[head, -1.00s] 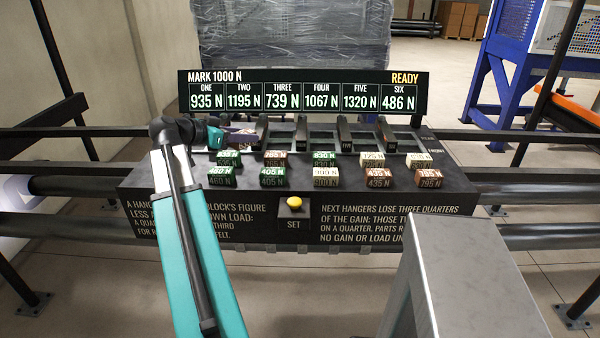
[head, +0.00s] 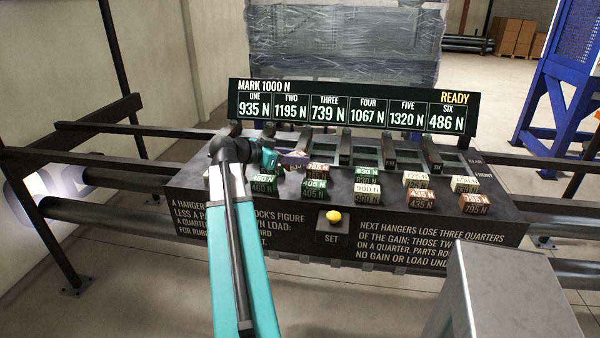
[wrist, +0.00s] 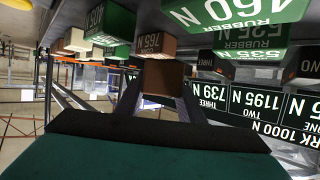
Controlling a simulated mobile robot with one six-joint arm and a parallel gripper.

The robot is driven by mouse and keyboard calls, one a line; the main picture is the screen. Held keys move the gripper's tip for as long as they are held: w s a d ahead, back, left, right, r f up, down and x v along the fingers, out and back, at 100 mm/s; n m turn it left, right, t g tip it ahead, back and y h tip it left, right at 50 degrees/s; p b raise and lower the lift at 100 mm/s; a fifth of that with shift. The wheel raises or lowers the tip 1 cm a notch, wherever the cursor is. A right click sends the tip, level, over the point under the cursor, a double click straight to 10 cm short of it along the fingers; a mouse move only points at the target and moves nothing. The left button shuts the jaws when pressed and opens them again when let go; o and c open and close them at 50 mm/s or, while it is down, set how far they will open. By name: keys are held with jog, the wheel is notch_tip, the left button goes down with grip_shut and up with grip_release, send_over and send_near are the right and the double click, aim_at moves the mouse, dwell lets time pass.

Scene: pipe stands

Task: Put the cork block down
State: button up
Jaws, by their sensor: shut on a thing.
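In the wrist view my gripper (wrist: 163,92) is shut on a plain brown block, the cork block (wrist: 164,76), held between the two dark fingertips. No label shows on its near face. In the head view my gripper (head: 294,160) reaches right over the back row of the dark console (head: 190,196), close to the 765 N block (head: 318,168). The held block cannot be made out clearly there. I cannot tell whether it touches anything beneath.
Several labelled blocks stand in two rows, including a green 460 N rubber block (wrist: 225,12). A yellow SET button (head: 334,216) is at the front. A display board (head: 350,107) reads MARK 1000 N and READY. Dark hangers (head: 390,150) and rails lie behind the blocks.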

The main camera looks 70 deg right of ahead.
aim_at(267, 182)
jog(key=shift+f, duration=1.1)
jog(key=shift+f, duration=0.1)
jog(key=shift+f+p, duration=0.6)
jog(key=shift+f, duration=1.2)
jog(key=shift+f, duration=0.15)
jog(key=o, duration=0.7)
jog(key=shift+o, duration=0.2)
jog(key=shift+r, duration=0.2)
jog(key=b+v, duration=0.2)
jog(key=v, duration=0.9)
jog(key=shift+w+a+r+b, duration=0.15)
jog(key=shift+b, duration=0.15)
jog(key=shift+w+a+r, duration=0.1)
jog(key=shift+a, duration=0.1)
